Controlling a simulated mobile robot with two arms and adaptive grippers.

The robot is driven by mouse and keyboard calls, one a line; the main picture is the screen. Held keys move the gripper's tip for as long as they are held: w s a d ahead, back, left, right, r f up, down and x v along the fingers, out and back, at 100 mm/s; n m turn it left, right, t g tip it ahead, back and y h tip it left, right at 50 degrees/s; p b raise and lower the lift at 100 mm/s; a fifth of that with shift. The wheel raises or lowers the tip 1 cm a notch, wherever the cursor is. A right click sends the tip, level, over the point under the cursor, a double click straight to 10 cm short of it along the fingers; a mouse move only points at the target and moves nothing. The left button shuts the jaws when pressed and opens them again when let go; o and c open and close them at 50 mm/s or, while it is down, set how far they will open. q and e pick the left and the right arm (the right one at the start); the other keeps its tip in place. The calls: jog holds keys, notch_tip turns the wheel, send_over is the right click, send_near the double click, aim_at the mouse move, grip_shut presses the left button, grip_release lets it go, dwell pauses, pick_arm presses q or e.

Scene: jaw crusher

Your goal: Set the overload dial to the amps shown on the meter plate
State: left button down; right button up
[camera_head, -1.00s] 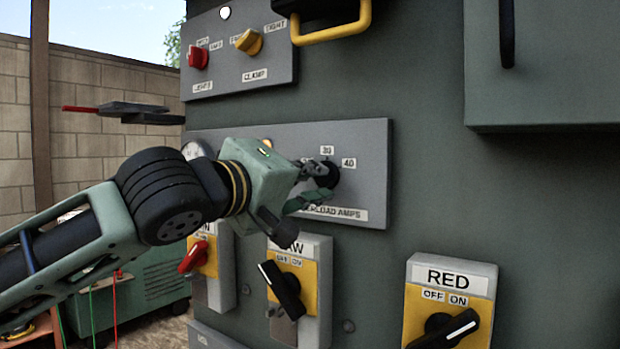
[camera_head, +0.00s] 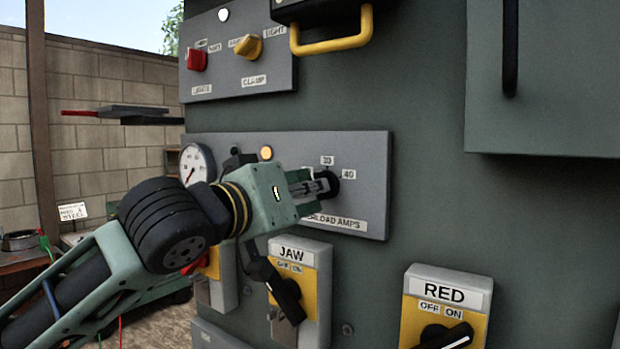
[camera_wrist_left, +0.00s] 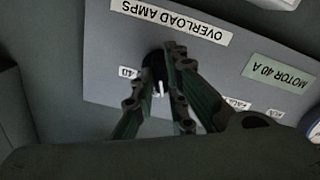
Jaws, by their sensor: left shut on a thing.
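The black overload dial (camera_head: 346,188) sits on the grey panel above the OVERLOAD AMPS label (camera_head: 340,222). Labels 30 (camera_head: 327,160) and 40 (camera_head: 348,174) show beside it. My left gripper (camera_head: 328,186) is shut on the dial, its fingers hiding part of it. In the left wrist view the fingers (camera_wrist_left: 168,95) reach the dial, and a white mark shows on it; which number it points to I cannot tell. The meter plate (camera_wrist_left: 280,72) appears upside down there and reads MOTOR 40 A. The round meter (camera_head: 197,163) is left of my gripper. My right gripper is out of view.
An amber lamp (camera_head: 266,153) is above my gripper. The JAW switch (camera_head: 286,298) is close below my wrist, and the RED switch (camera_head: 442,335) is lower right. A yellow handle (camera_head: 335,38) sticks out above the panel. The cabinet face right of the dial is clear.

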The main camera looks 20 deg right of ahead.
pick_arm(q)
jog(key=shift+a+m+p, duration=0.1)
jog(key=shift+m+p, duration=4.5)
jog(key=shift+m, duration=3.7)
jog(key=c, duration=1.8)
grip_release()
jog(key=shift+o, duration=0.2)
jog(key=v, duration=1.2)
